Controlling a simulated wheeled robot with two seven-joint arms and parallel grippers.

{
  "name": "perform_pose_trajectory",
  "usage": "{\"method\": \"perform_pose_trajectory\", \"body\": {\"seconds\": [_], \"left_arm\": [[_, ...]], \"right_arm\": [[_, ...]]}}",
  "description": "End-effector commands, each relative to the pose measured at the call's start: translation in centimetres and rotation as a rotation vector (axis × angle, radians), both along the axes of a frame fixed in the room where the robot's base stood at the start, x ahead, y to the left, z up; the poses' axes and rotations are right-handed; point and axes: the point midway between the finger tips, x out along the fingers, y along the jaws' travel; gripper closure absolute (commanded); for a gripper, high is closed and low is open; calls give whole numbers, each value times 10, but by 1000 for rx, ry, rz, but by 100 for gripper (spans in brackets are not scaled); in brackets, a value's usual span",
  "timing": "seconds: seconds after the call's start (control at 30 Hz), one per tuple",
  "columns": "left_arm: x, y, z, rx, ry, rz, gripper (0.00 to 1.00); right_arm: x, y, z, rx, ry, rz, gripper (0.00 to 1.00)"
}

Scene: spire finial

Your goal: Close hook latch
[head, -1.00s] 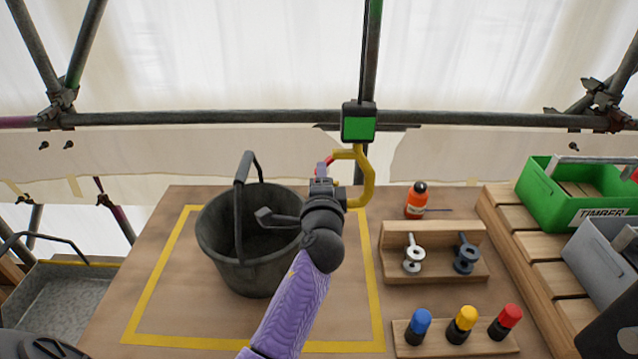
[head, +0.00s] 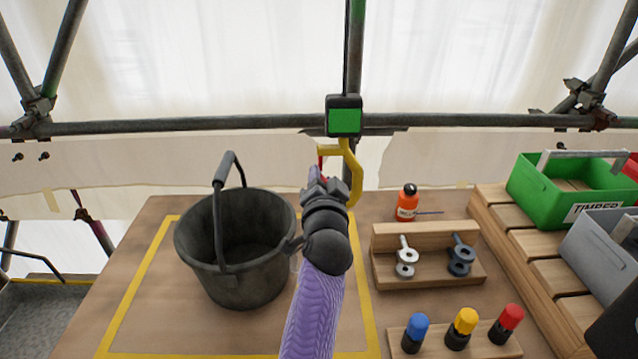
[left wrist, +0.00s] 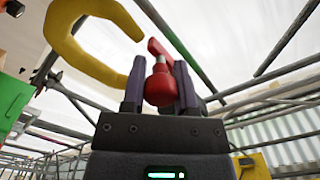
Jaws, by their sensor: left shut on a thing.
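The yellow hook (head: 357,197) hangs under a black block with a green face (head: 344,120) at the centre of the head view. My left gripper (head: 322,178) is at the hook's left side and partly covers it. In the left wrist view, the gripper (left wrist: 160,88) is shut on the red latch (left wrist: 160,86), which sits between its two dark fingers. The latch's narrow upper end points up and left, beside the hook's curved yellow end (left wrist: 92,62). I cannot tell whether latch and hook touch. My right gripper is not in view.
A black bucket (head: 236,262) stands left of my arm inside a yellow taped outline. To the right are an orange bottle (head: 406,205), a wooden rack (head: 430,277) with eye bolts, and several coloured-cap markers. A scaffold tube (head: 220,123) crosses behind the hook.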

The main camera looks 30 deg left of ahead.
Motion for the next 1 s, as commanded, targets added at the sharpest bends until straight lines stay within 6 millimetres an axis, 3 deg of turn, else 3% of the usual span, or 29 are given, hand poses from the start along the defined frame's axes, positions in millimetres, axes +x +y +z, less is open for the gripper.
{"method": "perform_pose_trajectory", "body": {"seconds": [0.6, 0.63, 0.77, 0.8, 1.0], "left_arm": [[1, -2, -1, -34, -19, -1, 100], [1, -2, -1, -34, -19, -1, 59], [1, -1, 0, -34, -18, -1, 32], [1, -1, 0, -33, -19, 0, 28], [1, -1, 0, -32, -19, -1, 28]], "right_arm": [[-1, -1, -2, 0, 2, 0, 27], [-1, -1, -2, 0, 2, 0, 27], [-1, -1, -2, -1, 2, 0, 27], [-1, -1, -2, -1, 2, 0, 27], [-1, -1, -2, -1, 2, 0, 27]]}}
